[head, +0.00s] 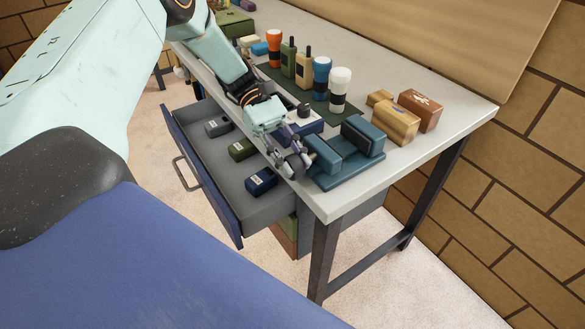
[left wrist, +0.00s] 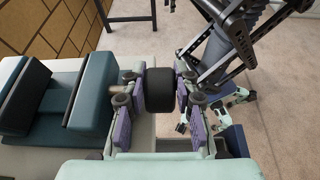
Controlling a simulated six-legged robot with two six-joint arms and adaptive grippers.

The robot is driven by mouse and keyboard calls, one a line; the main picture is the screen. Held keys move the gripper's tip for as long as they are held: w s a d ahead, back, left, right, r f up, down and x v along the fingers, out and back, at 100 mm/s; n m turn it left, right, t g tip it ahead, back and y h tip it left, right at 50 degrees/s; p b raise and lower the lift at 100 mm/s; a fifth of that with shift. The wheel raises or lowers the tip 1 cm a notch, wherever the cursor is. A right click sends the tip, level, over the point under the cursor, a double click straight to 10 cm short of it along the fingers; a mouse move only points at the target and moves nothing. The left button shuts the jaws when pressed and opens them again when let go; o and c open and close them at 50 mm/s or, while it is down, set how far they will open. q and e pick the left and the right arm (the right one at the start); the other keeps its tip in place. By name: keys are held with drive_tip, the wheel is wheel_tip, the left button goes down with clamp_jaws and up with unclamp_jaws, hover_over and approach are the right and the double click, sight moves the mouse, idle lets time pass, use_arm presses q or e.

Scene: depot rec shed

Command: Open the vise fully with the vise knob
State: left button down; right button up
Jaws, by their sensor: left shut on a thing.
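The teal vise (head: 348,178) sits on the near right corner of the bench. Its two jaw blocks stand apart with a gap between them, the near jaw (head: 323,155) and the far jaw (head: 362,136). In the left wrist view the vise (left wrist: 92,95) is at the left. My left gripper (head: 293,167) is at the vise's left end. In the left wrist view my left gripper (left wrist: 160,100) has its purple-padded fingers on either side of the black vise knob (left wrist: 160,88) and is shut on it. The knob is mostly hidden in the head view. My right gripper is not in view.
An open drawer (head: 205,165) with several small boxes is below my left arm. Wooden blocks (head: 395,122) and a reddish-brown box (head: 421,108) stand right of the vise. Radios and cylinders stand on a dark green mat (head: 350,111) behind. The bench's right corner is clear.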

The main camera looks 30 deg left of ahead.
sight(289, 156)
use_arm(q)
drive_tip(key=shift+f+b, duration=0.2)
drive_tip(key=shift+b, duration=0.2)
drive_tip(key=shift+g+h, duration=0.3)
drive_tip(key=c, duration=1)
unclamp_jaws()
drive_tip(key=shift+r, duration=0.15)
drive_tip(key=shift+a, duration=0.1)
drive_tip(key=v, duration=0.6)
drive_tip(key=shift+a, duration=0.1)
drive_tip(key=shift+w+a+r, duration=0.25)
drive_tip(key=shift+a, duration=0.25)
